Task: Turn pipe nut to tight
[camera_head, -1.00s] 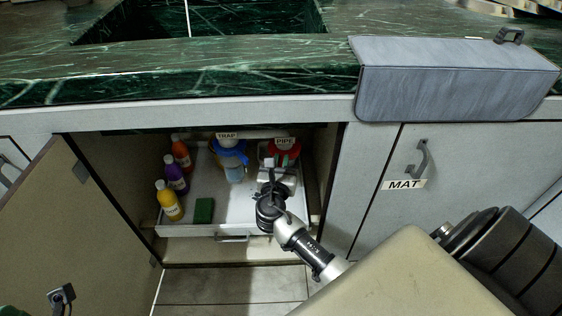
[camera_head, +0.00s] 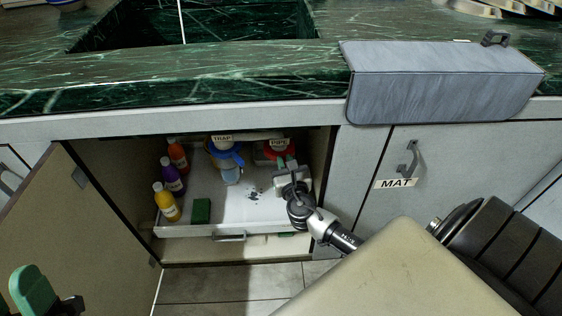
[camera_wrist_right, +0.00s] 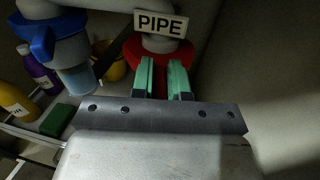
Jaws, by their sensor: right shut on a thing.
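The red pipe nut (camera_head: 271,153) is on the pipe under the "PIPE" label, inside the open cabinet at the back right of the drawer. It also shows in the right wrist view (camera_wrist_right: 134,54), just below the label. My right gripper (camera_head: 284,162) is shut on the nut; its two green fingers (camera_wrist_right: 163,67) lie against the red nut, one on each side of the middle, and partly hide it. A green finger of my left gripper (camera_head: 30,290) shows at the lower left corner, far from the nut; the rest is cut off.
The blue nut on the trap (camera_head: 226,160) is left of the pipe. Orange, purple and yellow (camera_head: 167,203) bottles and a green sponge (camera_head: 201,211) stand in the pulled-out drawer (camera_head: 180,231). The cabinet wall is close on the right. The open door (camera_head: 75,225) is at left.

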